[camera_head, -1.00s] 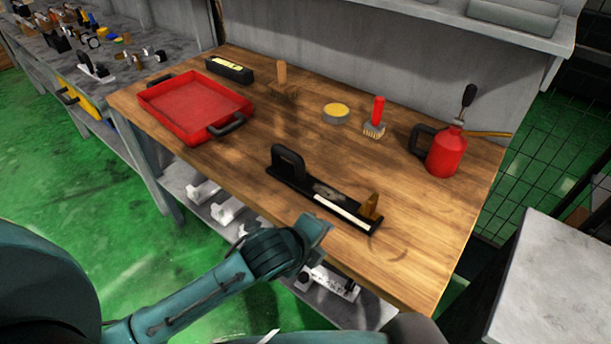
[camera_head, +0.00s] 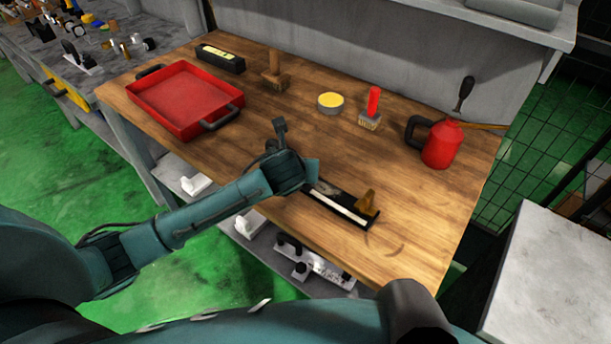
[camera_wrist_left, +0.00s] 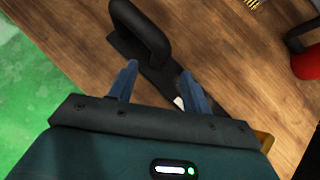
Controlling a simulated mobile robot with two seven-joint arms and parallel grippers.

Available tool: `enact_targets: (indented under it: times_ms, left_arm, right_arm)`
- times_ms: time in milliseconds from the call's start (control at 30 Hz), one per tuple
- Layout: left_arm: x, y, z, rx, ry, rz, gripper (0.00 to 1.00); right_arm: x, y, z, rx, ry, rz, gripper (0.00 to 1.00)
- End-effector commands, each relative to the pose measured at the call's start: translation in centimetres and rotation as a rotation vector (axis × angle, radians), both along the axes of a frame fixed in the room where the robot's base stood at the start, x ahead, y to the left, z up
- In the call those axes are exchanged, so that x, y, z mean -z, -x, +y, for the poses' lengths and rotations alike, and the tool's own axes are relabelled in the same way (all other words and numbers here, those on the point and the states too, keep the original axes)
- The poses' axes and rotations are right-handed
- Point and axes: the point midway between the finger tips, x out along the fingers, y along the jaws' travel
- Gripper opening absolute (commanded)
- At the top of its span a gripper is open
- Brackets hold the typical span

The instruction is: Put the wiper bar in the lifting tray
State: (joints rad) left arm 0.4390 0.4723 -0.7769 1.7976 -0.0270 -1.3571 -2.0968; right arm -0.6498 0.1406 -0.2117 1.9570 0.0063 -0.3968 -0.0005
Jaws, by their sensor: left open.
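The wiper bar (camera_head: 343,209) lies on the wooden bench, a long black bar with a pale strip and a brown block at its right end. My left gripper (camera_head: 308,172) is over its left part and hides most of that part in the head view. In the left wrist view the bar's black upright handle (camera_wrist_left: 158,38) stands just beyond my open left fingers (camera_wrist_left: 160,86). The bar's base runs between and below the fingers, with nothing gripped. The lifting tray (camera_head: 178,130), red and empty with black end handles, sits at the bench's left. My right gripper is out of view.
On the bench (camera_head: 420,235) stand a black box (camera_head: 220,60), a wooden-handled brush (camera_head: 274,72), a yellow-topped tin (camera_head: 330,104), a red-handled brush (camera_head: 371,110) and a red oil can (camera_head: 442,146). Bare wood lies between tray and bar.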

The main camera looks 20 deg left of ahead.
Motion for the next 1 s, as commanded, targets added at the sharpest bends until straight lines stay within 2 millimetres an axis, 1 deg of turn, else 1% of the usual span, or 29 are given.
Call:
enact_targets:
  times_ms: [167, 300, 400, 533, 733, 767, 1000]
  left_arm:
    - [1.0, -1.0, 0.3, -0.001, 0.001, 0.002, 0.49]
    - [2.5, -2.4, 0.7, -0.001, 0.003, 0.002, 0.49]
    - [3.2, -3.2, 0.9, -0.001, 0.002, 0.001, 0.49]
    - [3.7, -3.7, 1.0, 0.001, 0.002, -0.001, 0.49]
    - [3.7, -3.7, 1.0, 0.001, 0.002, -0.001, 0.49]
    - [3.7, -3.7, 1.0, 0.001, 0.002, -0.001, 0.48]
    - [3.7, -3.7, 1.0, 0.001, 0.002, 0.0, 0.28]
  right_arm:
    - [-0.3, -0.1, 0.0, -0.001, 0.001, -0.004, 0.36]
    - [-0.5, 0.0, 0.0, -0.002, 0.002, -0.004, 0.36]
    - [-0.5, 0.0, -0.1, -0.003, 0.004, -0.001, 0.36]
    - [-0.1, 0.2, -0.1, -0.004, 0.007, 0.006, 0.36]
    - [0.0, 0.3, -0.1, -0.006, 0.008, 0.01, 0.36]
    - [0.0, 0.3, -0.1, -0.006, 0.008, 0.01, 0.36]
    - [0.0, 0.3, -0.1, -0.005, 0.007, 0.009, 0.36]
